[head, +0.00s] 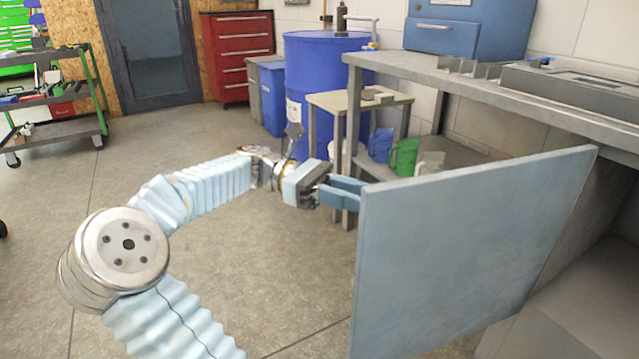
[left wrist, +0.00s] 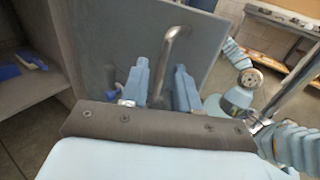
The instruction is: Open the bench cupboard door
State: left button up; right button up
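The bench cupboard door (head: 460,260) is a flat light grey-blue panel. It stands swung out wide from the bench in the head view, and the left wrist view also shows it (left wrist: 215,50). A curved metal bar handle (left wrist: 172,55) is on its face in the left wrist view. My left gripper (head: 345,190) is at the door's far left edge, its fingertips partly hidden by the panel. In the wrist view the fingers (left wrist: 161,90) are apart, with the handle bar between them and gaps at its sides. My right gripper is not in view.
The grey bench (head: 430,75) runs along the right. The cupboard interior shows a shelf (left wrist: 45,95) with blue items. Blue and green jugs (head: 404,157) stand on a low shelf behind the door. A blue drum (head: 320,65) is farther back.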

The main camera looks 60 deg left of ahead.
pick_arm(q)
jog(key=v, duration=0.9)
jog(key=shift+a+p, duration=0.25)
jog(key=shift+p, duration=0.05)
jog(key=shift+s, duration=0.1)
